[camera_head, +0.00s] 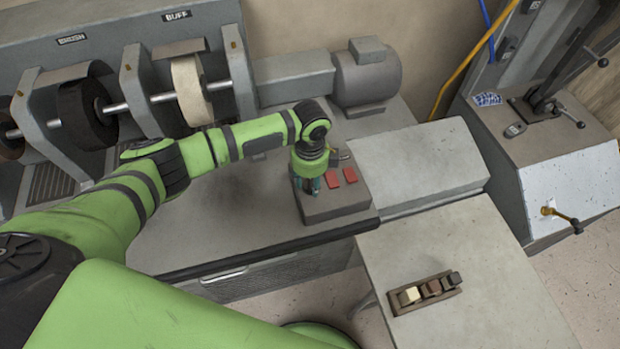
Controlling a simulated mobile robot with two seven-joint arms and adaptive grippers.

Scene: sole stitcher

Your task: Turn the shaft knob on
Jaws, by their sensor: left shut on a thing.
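My left gripper (313,186) points down at the left part of a grey control box (338,204) on the machine's bench. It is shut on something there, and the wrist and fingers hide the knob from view. Two red rectangular switches (341,177) sit on top of the box, just right of the gripper. A small dark and metal part (342,156) shows behind the gripper at the back of the box. I cannot tell which way the knob is turned. My right gripper is not in view.
Brush and buff wheels (190,90) stand on a shaft at the back left, with a grey motor (367,76) at its end. A sloped grey cover (416,160) lies right of the box. A small block holder (425,292) sits on the front right table (490,310).

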